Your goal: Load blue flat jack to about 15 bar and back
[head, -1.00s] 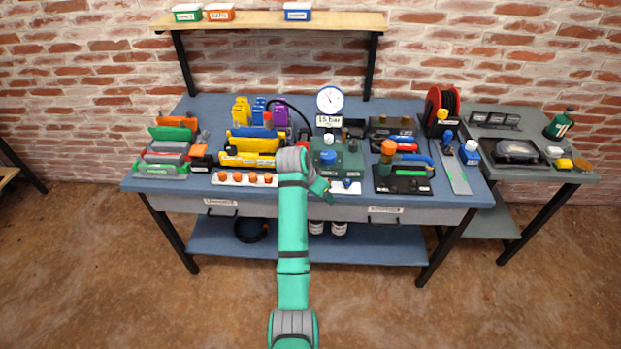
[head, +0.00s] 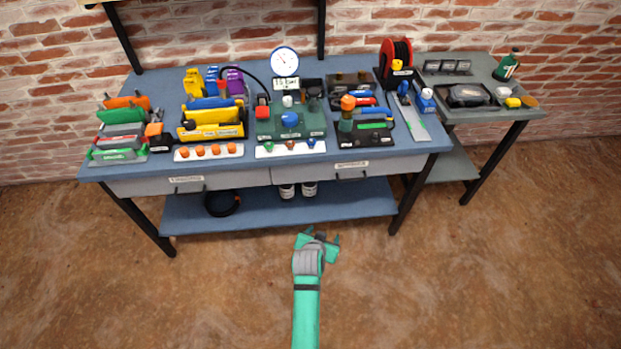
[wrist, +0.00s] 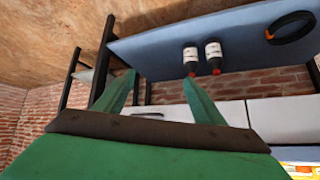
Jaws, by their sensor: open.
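The blue flat jack (head: 210,103) stands behind a yellow one (head: 214,116) in the yellow holder, left of centre on the blue bench; which parts belong to it is hard to tell at this size. The round pressure gauge (head: 285,62) stands above a sign (head: 286,84) reading 15 bar. Below it is a green pump block (head: 292,124) with a blue knob (head: 290,120). My gripper (head: 318,234) is low in front of the bench, apart from everything. In the wrist view my gripper (wrist: 158,88) is open and empty, its fingers spread.
Orange knobs on a white strip (head: 208,152) and coloured buttons on another (head: 290,149) line the bench's front edge. Two bottles (wrist: 202,57) and a black ring (wrist: 290,27) are on the lower shelf. Floor in front is clear.

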